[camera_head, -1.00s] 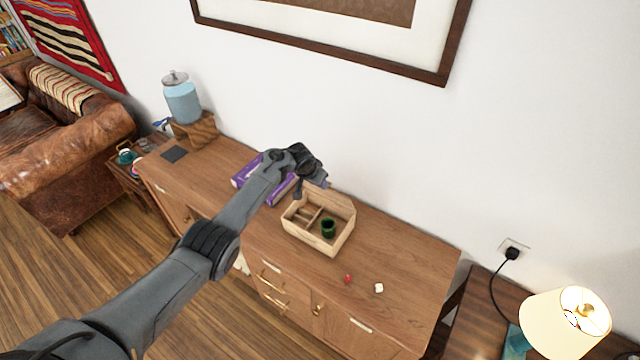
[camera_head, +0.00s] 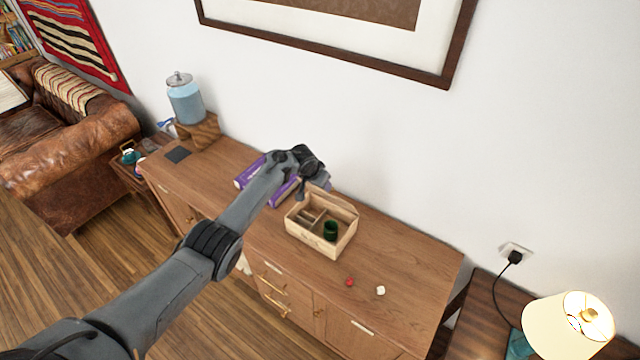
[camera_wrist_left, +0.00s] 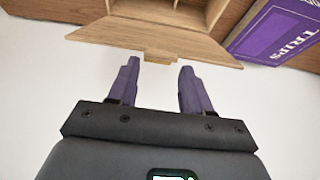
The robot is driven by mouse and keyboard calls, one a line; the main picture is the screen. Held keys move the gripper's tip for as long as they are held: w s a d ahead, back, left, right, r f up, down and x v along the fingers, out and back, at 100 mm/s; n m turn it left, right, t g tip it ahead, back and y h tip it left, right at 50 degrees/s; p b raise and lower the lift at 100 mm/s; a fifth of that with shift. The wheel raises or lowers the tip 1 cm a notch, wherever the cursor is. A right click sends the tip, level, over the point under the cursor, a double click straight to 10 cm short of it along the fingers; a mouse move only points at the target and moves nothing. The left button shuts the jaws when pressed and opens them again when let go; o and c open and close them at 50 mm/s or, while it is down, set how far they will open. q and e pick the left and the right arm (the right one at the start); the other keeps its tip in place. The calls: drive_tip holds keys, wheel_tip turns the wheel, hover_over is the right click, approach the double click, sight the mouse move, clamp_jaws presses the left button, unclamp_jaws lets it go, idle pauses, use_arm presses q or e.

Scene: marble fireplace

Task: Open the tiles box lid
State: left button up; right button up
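The wooden tiles box (camera_head: 318,246) sits on the sideboard, with inner compartments and a dark green cup (camera_head: 330,231) inside. Its lid (camera_head: 341,206) is raised on the wall side and leans back. In the left wrist view the lid (camera_wrist_left: 150,38) shows as a wooden panel with a small tab (camera_wrist_left: 158,57) on its edge. My left gripper (camera_wrist_left: 157,80) is open and empty, its two purple fingers apart just off the tab. In the head view the left gripper (camera_head: 318,185) is above the back left of the box, partly hidden by my wrist. My right gripper is out of view.
Purple books (camera_head: 250,172) lie left of the box, partly behind my arm. A red die (camera_head: 349,282) and a white die (camera_head: 381,290) lie in front right. The wall is close behind. The right part of the sideboard top (camera_head: 415,265) is clear.

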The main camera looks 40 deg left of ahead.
use_arm(q)
drive_tip(key=shift+o, duration=1.4)
drive_tip(key=p+v, duration=0.2)
drive_tip(key=v, duration=0.9)
drive_tip(key=shift+f, duration=0.15)
